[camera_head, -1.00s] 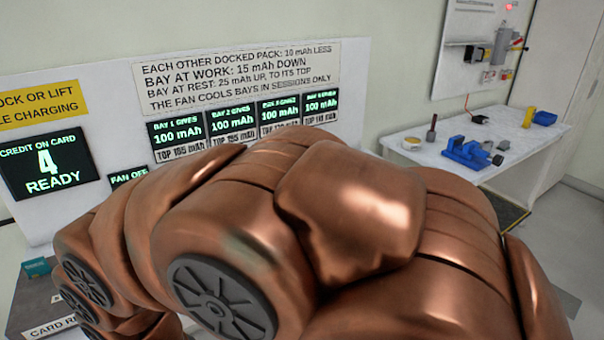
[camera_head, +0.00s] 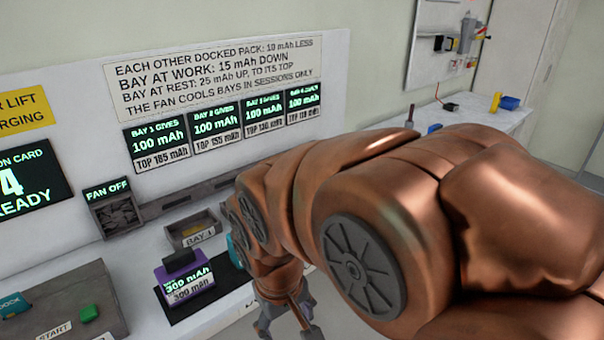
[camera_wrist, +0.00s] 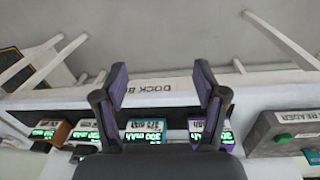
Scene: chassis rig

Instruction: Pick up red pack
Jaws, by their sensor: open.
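No pack is clearly red. A teal pack (camera_wrist: 146,130) stands between my fingers in that view, with a purple pack (camera_wrist: 226,138) behind the right finger. The purple pack also shows in the head view (camera_head: 184,272). My gripper (camera_wrist: 160,78) is open and empty, above the dock's edge. In the head view my gripper (camera_head: 288,322) is low, right of the purple pack.
A grey card reader box (camera_head: 75,300) with a green button stands left of the packs. The fan (camera_head: 118,215) and empty-looking bay 1 holder (camera_head: 192,230) sit behind. My arm hides the bays to the right. A side bench (camera_head: 470,115) stands at back right.

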